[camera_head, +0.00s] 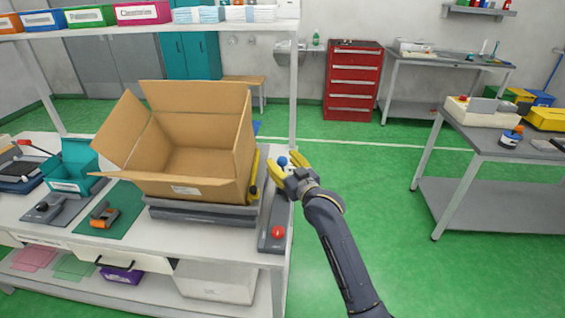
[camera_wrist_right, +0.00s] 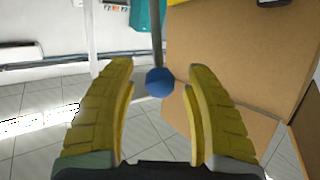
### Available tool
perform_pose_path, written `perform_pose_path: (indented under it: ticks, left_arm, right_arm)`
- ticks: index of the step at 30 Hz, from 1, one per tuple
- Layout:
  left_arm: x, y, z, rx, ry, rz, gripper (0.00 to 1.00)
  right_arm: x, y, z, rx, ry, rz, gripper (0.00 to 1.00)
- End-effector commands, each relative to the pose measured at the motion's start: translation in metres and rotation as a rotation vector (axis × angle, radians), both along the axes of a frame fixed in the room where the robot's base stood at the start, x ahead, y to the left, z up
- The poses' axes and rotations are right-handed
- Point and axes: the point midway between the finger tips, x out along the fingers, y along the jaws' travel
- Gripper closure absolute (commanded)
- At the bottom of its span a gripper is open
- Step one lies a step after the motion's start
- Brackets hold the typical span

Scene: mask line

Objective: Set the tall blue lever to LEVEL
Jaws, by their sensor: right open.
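The tall blue lever shows its round blue knob (camera_head: 283,161) at the right end of the workbench, above a long grey base (camera_head: 270,243). My right gripper (camera_head: 285,167) is open, with its yellow fingers on either side of the knob. In the right wrist view the blue knob (camera_wrist_right: 160,82) lies between the spread fingers (camera_wrist_right: 158,90), with visible gaps to both. A thin grey rod (camera_wrist_right: 157,35) runs from the knob to the top of that view. No LEVEL marking can be read. My left gripper is not in view.
A red knob (camera_head: 278,232) stands at the base's near end. An open cardboard box (camera_head: 190,187) sits on a grey platform (camera_head: 200,215) just left of the lever, and the box also fills the right of the wrist view (camera_wrist_right: 235,50). A shelf post (camera_head: 294,95) rises behind. Right of the bench is open floor.

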Motion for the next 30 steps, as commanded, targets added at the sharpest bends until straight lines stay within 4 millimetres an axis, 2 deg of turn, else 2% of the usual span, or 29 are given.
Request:
perform_pose_path:
  ticks: [10,23,30]
  left_arm:
    - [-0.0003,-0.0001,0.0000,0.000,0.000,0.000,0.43]
    - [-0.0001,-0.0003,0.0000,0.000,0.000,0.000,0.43]
    - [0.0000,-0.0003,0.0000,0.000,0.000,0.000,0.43]
  right_arm:
    - [0.0012,0.0006,0.0001,0.000,0.000,0.000,0.48]
    - [0.0010,0.0005,0.0000,0.000,0.000,0.000,0.98]
    - [0.0009,0.0006,-0.0001,0.000,0.000,0.000,1.00]
